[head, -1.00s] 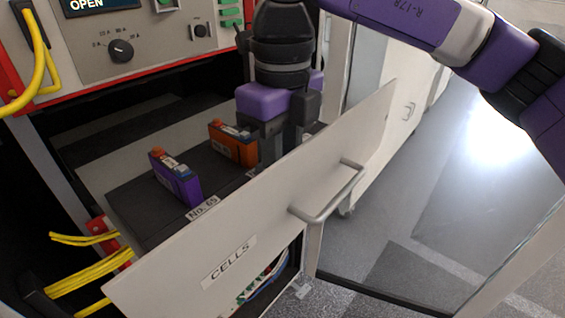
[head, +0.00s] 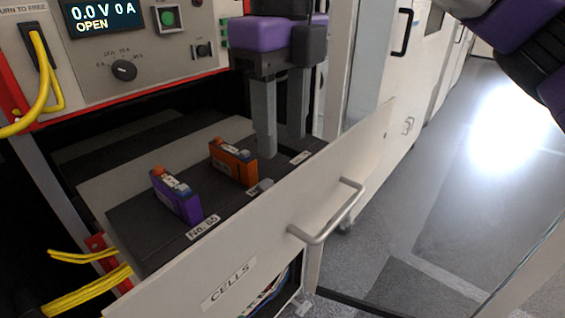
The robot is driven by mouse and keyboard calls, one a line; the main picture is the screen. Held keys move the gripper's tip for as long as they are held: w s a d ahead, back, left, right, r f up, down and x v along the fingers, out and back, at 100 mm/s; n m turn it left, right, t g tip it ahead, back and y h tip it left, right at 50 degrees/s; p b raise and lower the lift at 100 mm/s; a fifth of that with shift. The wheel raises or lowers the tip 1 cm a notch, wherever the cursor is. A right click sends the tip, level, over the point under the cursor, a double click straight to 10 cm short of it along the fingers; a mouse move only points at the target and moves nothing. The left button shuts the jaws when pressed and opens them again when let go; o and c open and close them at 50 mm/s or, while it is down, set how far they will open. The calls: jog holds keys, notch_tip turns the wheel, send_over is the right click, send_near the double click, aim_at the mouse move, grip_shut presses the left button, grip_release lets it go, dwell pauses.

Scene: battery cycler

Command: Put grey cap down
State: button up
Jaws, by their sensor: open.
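My gripper (head: 282,147) is open, pointing down over the right part of the tray. Its two grey fingers are apart with nothing visible between them.
A purple cell (head: 176,196) and an orange cell (head: 233,163) stand on the tray left of my gripper. The drawer front (head: 250,255) with its handle (head: 330,218) rises in front. The cycler panel (head: 150,50) is behind, with yellow cables (head: 85,290) at left.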

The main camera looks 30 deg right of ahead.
jog(key=shift+r, duration=2.05)
jog(key=shift+s, duration=0.1)
